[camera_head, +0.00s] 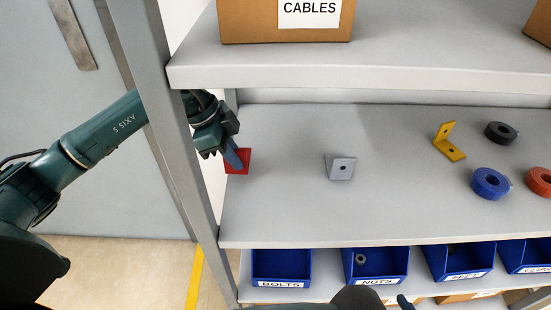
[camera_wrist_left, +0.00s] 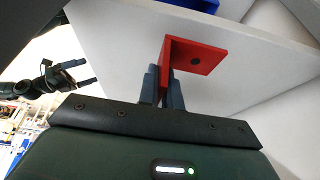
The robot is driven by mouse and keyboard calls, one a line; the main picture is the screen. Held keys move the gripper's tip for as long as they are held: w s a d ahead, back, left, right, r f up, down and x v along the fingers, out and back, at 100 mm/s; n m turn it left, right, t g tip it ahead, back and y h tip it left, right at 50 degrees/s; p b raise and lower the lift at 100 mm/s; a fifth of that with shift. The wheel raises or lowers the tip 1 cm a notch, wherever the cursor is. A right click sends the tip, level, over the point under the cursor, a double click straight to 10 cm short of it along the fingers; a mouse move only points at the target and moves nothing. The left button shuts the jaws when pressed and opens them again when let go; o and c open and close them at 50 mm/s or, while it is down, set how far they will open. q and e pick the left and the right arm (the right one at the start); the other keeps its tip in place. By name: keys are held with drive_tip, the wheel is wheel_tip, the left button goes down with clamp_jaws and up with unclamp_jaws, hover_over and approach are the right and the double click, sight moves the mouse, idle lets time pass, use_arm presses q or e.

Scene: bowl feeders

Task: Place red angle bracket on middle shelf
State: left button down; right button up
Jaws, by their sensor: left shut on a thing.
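The red angle bracket (camera_head: 243,163) is at the left end of the middle shelf (camera_head: 285,210), in the head view. My left gripper (camera_head: 234,157) reaches in past the shelf's left post and is shut on the bracket. In the left wrist view, the fingers (camera_wrist_left: 163,85) grip one flange of the bracket (camera_wrist_left: 200,58), and the other flange with its hole sticks out to the right. I cannot tell whether the bracket touches the shelf. My right gripper (camera_wrist_left: 84,72) shows at the left of the left wrist view, with its fingers apart and empty.
A grey bracket (camera_head: 341,167), a yellow bracket (camera_head: 447,142) and several tape rolls (camera_head: 490,183) stand to the right on the middle shelf. The upper shelf (camera_head: 350,78) overhangs it. Blue bins (camera_head: 281,266) sit below. The shelf between the red and grey brackets is clear.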

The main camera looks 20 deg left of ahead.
use_arm(q)
drive_tip(key=d, duration=0.2)
drive_tip(key=w+d, duration=0.1)
drive_tip(key=d, duration=0.1)
drive_tip(key=d+p, duration=0.1)
drive_tip(key=d, duration=0.2)
drive_tip(key=shift+w+r, duration=0.1)
drive_tip(key=shift+w, duration=0.3)
drive_tip(key=shift+d, duration=0.15)
drive_tip(key=shift+f, duration=1.85)
drive_tip(key=shift+f, duration=0.15)
drive_tip(key=c, duration=1.6)
unclamp_jaws()
